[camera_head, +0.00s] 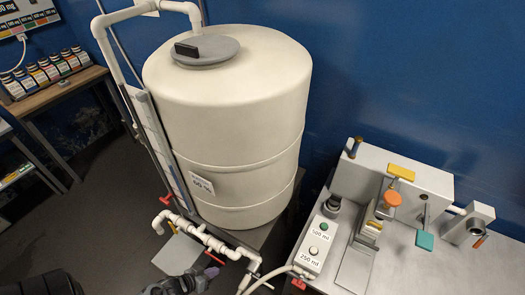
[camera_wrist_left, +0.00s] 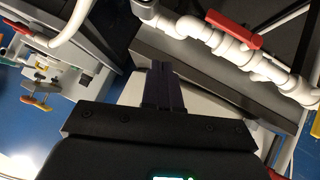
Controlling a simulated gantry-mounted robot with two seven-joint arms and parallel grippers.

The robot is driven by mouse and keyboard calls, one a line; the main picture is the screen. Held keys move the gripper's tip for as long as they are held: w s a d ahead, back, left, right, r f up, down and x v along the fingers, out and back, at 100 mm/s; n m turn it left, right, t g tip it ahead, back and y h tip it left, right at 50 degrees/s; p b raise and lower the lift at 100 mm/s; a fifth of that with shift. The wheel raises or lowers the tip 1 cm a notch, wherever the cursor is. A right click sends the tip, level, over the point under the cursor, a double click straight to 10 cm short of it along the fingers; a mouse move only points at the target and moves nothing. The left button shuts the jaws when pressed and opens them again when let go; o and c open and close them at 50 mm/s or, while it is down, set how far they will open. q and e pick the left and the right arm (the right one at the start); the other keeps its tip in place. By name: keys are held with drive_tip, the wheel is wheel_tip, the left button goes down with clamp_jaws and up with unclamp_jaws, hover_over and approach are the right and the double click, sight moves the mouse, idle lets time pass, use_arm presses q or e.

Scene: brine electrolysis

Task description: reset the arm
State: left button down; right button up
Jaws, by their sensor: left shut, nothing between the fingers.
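My left gripper (camera_head: 183,280) shows at the bottom edge of the head view, partly cut off, below the white valve pipes (camera_head: 205,237) at the foot of the tank. In the left wrist view its two dark fingers (camera_wrist_left: 163,84) are together, with nothing between them. The white pipes with a red valve handle (camera_wrist_left: 234,29) cross the upper right of that view. My right gripper is not in view.
A large white tank (camera_head: 235,110) fills the middle. A control box with green and white buttons (camera_head: 316,245) and a bench apparatus (camera_head: 395,180) stand at right. Small bottles (camera_head: 42,73) line a wooden shelf at upper left. Dark floor (camera_head: 90,200) is open at left.

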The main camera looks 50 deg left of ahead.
use_arm(q)
drive_tip(key=w+d+r, duration=0.9)
drive_tip(key=d+r, duration=0.2)
drive_tip(key=d, duration=0.1)
drive_tip(key=w+d+r+m+g, duration=0.1)
drive_tip(key=d+r, duration=0.2)
drive_tip(key=r, duration=0.3)
drive_tip(key=w+d+r+m, duration=0.1)
drive_tip(key=d+r+m, duration=0.15)
drive_tip(key=r, duration=0.35)
drive_tip(key=s+r+m+g, duration=0.2)
drive_tip(key=s+r+g, duration=0.35)
drive_tip(key=s, duration=0.25)
wheel_tip(320, 180, up, 15)
drive_tip(key=p, duration=1.5)
drive_tip(key=shift+s+m, duration=0.35)
